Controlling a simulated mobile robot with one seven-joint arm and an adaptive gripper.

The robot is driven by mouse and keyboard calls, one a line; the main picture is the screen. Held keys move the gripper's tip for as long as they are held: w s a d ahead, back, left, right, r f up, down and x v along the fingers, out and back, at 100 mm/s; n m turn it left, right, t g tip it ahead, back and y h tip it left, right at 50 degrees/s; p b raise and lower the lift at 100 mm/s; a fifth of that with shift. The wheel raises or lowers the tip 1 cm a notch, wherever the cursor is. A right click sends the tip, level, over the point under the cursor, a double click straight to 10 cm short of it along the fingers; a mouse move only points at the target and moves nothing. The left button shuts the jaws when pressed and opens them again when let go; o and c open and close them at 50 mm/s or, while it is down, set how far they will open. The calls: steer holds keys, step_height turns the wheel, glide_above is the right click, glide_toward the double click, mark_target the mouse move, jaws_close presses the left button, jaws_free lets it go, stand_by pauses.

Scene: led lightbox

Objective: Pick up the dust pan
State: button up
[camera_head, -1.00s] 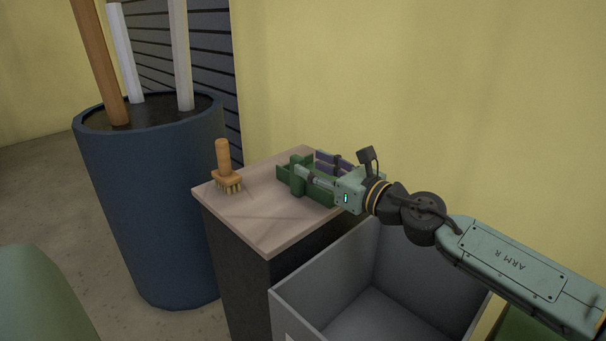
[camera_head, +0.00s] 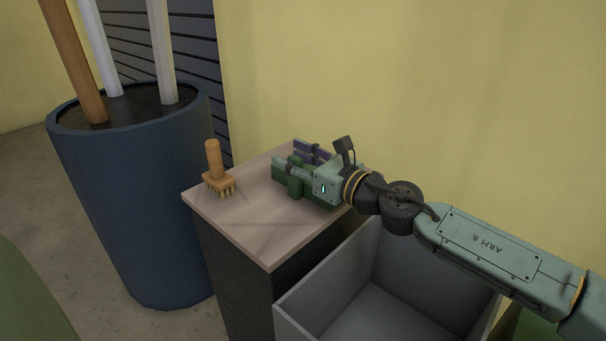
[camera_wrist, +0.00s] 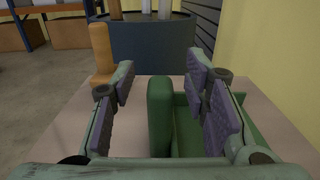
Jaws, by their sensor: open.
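The green dust pan lies on the small cabinet top. My gripper is open, and the fingers stand apart on either side of the handle. I see a gap between the left finger and the handle; contact on the right is unclear.
A wooden brush (camera_head: 216,170) stands upright on the cabinet top (camera_head: 240,215), left of the pan. A grey open bin (camera_head: 385,310) stands in front on the right. A blue barrel (camera_head: 130,190) with poles is at the left. A yellow wall (camera_head: 400,90) is close behind.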

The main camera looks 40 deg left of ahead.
steer(key=shift+d, duration=0.1)
jaws_close()
stand_by(0.4)
stand_by(0.4)
